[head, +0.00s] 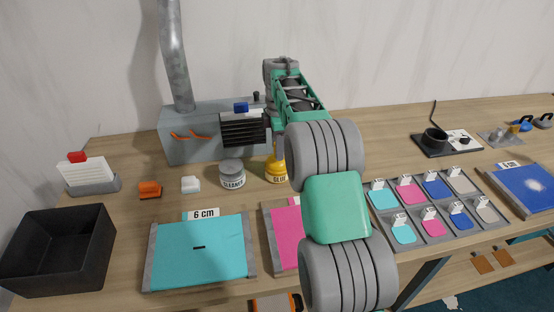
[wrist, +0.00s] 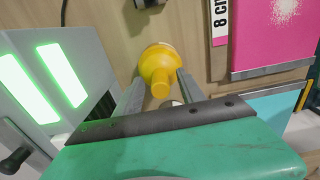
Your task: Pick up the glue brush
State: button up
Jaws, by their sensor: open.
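A yellow glue pot (head: 276,174) labelled GLUE stands near the back of the table, partly hidden by my arm. In the wrist view the yellow pot (wrist: 158,62) has a narrow yellow stem (wrist: 160,90) at its top, pointing toward the camera. This stem looks like the glue brush handle; its bristles are not visible. My gripper (wrist: 157,88) is open, with one grey finger on each side of the yellow stem. I cannot tell whether either finger touches it. In the head view my arm hides the fingers.
A grey jar labelled CLEANER (head: 232,174) stands just left of the glue pot. A grey extractor box (head: 190,140) with a pipe is behind. A cyan board (head: 200,252), a pink board (head: 281,235) and a swatch tray (head: 438,232) lie in front.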

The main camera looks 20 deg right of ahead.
notch_tip(320, 180, down, 2)
jog(key=shift+f, duration=0.2)
jog(key=shift+c, duration=0.5)
grip_shut()
